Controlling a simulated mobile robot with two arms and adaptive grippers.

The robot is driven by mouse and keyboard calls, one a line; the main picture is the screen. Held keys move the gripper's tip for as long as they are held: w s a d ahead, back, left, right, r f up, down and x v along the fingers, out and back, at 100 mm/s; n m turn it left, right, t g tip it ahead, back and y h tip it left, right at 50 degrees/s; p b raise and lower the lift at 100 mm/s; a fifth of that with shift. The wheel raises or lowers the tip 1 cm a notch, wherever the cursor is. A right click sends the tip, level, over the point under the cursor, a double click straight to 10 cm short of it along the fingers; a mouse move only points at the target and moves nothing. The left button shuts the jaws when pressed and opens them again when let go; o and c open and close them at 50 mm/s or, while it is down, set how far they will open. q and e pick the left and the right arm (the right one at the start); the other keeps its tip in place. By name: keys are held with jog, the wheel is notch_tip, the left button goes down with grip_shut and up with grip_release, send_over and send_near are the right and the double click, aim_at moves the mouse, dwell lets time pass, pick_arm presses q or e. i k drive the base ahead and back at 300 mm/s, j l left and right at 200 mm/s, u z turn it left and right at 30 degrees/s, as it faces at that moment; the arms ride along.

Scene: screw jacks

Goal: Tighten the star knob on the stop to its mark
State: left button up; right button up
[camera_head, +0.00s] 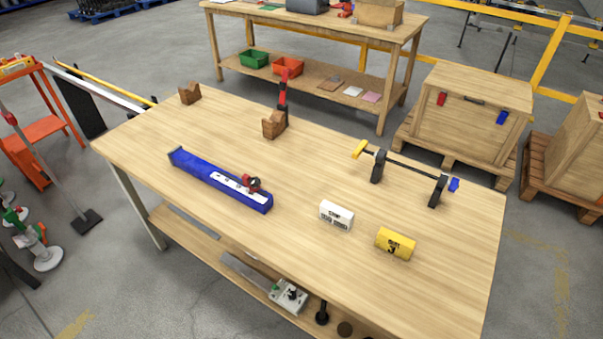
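A long blue rail (197,170) lies at a slant on the wooden workbench, left of its middle. A white strip with dark marks (229,183) runs along its right part. A small red and dark part (251,184), which looks like the stop with its star knob, sits on the rail near its right end. The knob's arms and its mark are too small to make out, so its turn cannot be read. Neither of my grippers is in view.
The workbench (300,250) also bears a white label block (336,215), a yellow block (395,243), a black bar clamp (410,171) with yellow and blue ends, a red and black tool in a wooden block (273,124), and another wooden block (190,93). Bench top around the rail is clear.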

aim_at(255, 182)
jog(key=i+j+z, duration=0.2)
jog(key=j+z, duration=0.2)
jog(key=i+j+z, duration=0.15)
jog(key=j+z, duration=1.1)
jog(key=i+j, duration=0.05)
jog(key=j, duration=0.05)
